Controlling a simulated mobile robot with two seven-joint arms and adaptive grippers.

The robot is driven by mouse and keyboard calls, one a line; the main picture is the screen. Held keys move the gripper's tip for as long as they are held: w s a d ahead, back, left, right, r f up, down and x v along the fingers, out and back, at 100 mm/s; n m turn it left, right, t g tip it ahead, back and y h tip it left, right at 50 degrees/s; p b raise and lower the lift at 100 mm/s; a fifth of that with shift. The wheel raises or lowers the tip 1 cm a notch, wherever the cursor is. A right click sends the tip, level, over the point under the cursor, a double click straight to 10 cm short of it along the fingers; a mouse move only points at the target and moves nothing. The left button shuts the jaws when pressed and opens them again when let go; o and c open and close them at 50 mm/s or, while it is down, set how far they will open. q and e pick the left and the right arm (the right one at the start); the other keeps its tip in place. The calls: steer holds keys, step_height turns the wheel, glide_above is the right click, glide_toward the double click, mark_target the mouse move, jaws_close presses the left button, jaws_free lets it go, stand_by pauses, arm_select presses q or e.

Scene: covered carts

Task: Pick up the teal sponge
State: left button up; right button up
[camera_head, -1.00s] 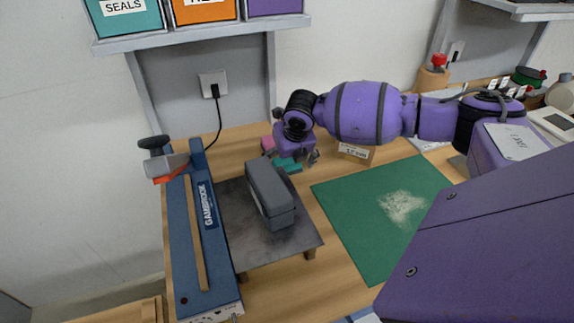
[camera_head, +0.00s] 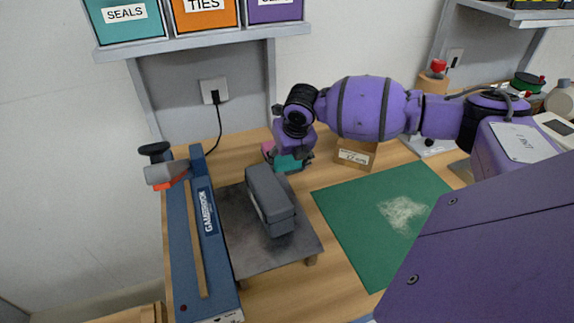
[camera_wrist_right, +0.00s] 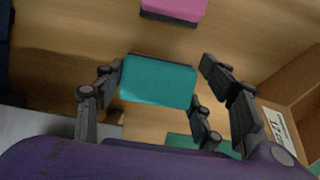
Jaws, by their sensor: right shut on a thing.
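The teal sponge (camera_head: 288,164) is at the back of the bench, below my right gripper (camera_head: 294,157). In the right wrist view the teal sponge (camera_wrist_right: 158,82) sits between the fingers of my right gripper (camera_wrist_right: 162,75), which is shut on it. I cannot tell whether the sponge is clear of the bench top. My left gripper is not in view.
A pink sponge (camera_head: 267,149) lies just behind the teal one and also shows in the wrist view (camera_wrist_right: 174,8). A grey block (camera_head: 268,198) on a dark plate (camera_head: 248,257) stands in front. A cardboard box (camera_head: 357,155) is to the right, by a green mat (camera_head: 350,215).

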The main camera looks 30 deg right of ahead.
steer(key=s+d+r+p, duration=0.1)
steer(key=s+d+r, duration=0.1)
steer(key=s+r, duration=0.3)
steer(key=s+d+r, duration=0.2)
steer(key=s+r, duration=0.3)
steer(key=s, duration=0.3)
steer(key=shift+d+p, duration=0.35)
steer(key=shift+p, duration=0.05)
steer(key=shift+s+r, duration=0.1)
